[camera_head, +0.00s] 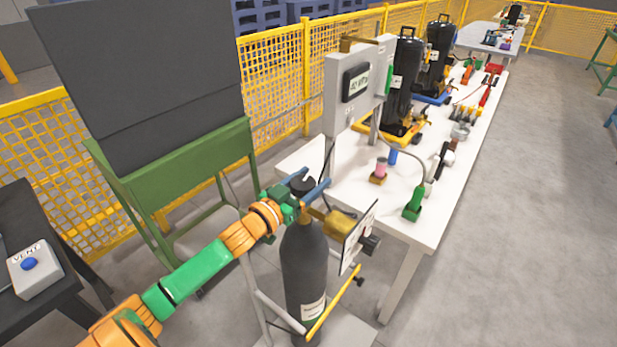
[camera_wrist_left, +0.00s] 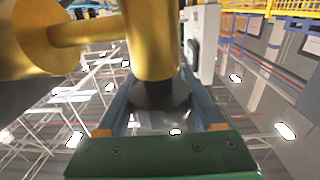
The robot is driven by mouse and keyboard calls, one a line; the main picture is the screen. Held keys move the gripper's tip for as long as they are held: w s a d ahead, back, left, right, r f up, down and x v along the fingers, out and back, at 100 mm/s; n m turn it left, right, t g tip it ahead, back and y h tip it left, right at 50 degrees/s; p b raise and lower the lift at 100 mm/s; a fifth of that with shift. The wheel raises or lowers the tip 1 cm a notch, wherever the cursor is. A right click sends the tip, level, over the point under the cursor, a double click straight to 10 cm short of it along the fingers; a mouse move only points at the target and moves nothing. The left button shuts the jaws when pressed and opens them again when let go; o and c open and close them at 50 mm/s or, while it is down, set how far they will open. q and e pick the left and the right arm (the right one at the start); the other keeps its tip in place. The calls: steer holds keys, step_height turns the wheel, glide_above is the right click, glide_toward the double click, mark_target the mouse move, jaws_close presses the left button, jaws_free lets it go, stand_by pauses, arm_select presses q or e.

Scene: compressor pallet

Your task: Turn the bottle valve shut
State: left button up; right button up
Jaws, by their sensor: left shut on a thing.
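The dark gas bottle (camera_head: 304,262) stands upright beside the near end of the white table. Its black valve knob (camera_head: 302,185) is at the top. My left gripper (camera_head: 311,178) reaches in from the left, with its blue fingers on either side of the knob, shut on it. In the left wrist view the black knob (camera_wrist_left: 160,96) sits between the two blue fingers, below the brass valve body (camera_wrist_left: 150,40). The brass regulator (camera_head: 340,222) shows right of the bottle's neck in the head view. My right gripper is not in view.
A grey box with a display (camera_head: 356,82) stands above the table (camera_head: 410,228). A green-based tool (camera_head: 413,205) is near the table's front edge. A yellow-handled bar (camera_head: 334,308) crosses before the bottle. A VENT button box (camera_head: 35,272) is at far left.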

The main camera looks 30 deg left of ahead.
arm_select(q)
steer(key=m+h+b, duration=0.1)
steer(key=m+h, duration=0.1)
steer(key=h, duration=0.1)
steer(key=shift+d+f+g, duration=0.1)
steer(key=shift+f+g, duration=0.05)
steer(key=shift+g, duration=0.15)
steer(key=m+g+h+b, duration=0.1)
steer(key=h, duration=0.1)
steer(key=m+g+h+b, duration=0.1)
steer(key=m+h+b, duration=0.1)
steer(key=d+m+g+h+b, duration=0.1)
steer(key=m+h+b, duration=0.1)
steer(key=h, duration=0.1)
steer(key=shift+s+g, duration=0.25)
steer(key=shift+g, duration=0.15)
steer(key=m+g+h+b, duration=0.2)
steer(key=b, duration=0.1)
steer(key=shift+s+d+g+h, duration=0.2)
steer(key=shift+d+g+h, duration=0.1)
steer(key=shift+g, duration=0.1)
steer(key=shift+s+m+g+h+b, duration=0.1)
steer(key=shift+m+g+h+b, duration=0.2)
steer(key=shift+m+g+b, duration=0.25)
steer(key=o, duration=1.4)
steer(key=shift+d, duration=0.15)
steer(key=shift+c, duration=0.2)
